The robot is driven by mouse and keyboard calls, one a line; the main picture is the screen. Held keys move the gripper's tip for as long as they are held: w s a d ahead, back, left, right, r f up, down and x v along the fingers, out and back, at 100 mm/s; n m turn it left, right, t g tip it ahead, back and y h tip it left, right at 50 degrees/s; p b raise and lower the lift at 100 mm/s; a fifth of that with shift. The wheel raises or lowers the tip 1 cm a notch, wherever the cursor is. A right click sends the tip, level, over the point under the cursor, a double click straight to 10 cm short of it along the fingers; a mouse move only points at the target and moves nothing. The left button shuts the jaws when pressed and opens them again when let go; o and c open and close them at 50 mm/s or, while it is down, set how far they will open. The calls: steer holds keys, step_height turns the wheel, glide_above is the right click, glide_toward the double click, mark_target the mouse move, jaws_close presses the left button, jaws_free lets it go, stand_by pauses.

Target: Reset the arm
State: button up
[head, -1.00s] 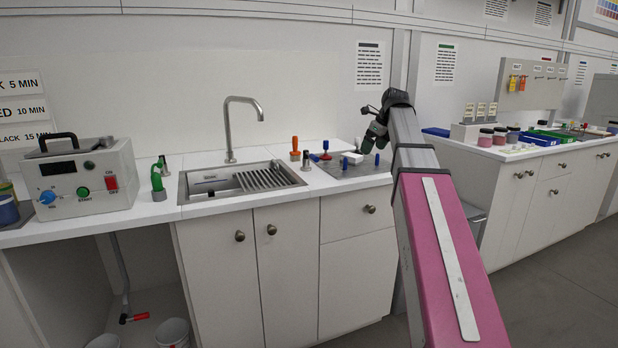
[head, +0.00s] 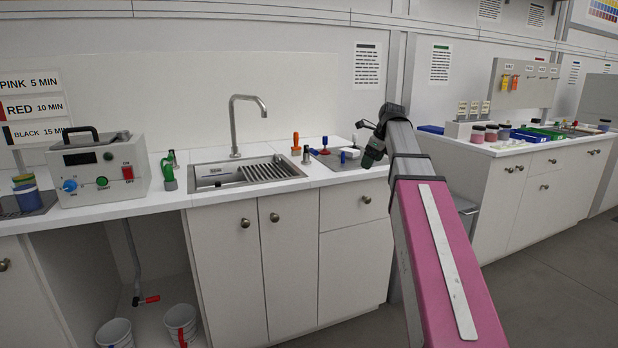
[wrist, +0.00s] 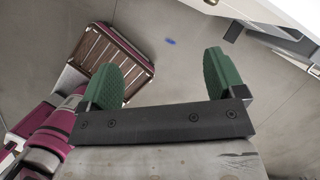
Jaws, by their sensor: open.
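My arm extends up and forward at the right of the head view, in front of the counter's right end. My gripper (head: 372,154) is small and dark there, partly hidden by the arm's end. In the wrist view my gripper (wrist: 165,78) shows two green pads wide apart with nothing between them. The grey floor (wrist: 185,65) lies beyond the pads.
A counter (head: 120,207) holds a control box (head: 98,170), a sink (head: 247,172) and several small tools. A second counter (head: 500,150) with jars and trays stands at right. Two buckets (head: 180,322) are under the left counter. Floor is clear at lower right.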

steer(key=s+a+f+n+g+h, duration=0.1)
steer(key=s+f+n, duration=0.4)
steer(key=f, duration=0.7)
steer(key=s+a+f+n, duration=0.1)
steer(key=s+f+n, duration=0.35)
steer(key=f, duration=0.75)
steer(key=s+f+n+g+h, duration=0.1)
steer(key=s+f+n, duration=0.6)
steer(key=f, duration=0.2)
steer(key=s+a+f+n+g+h, duration=0.1)
steer(key=s+f+n, duration=0.6)
steer(key=f, duration=0.3)
steer(key=shift+s+a+n, duration=0.2)
steer(key=shift+s+n, duration=0.05)
steer(key=shift+n, duration=0.5)
steer(key=shift+o, duration=0.4)
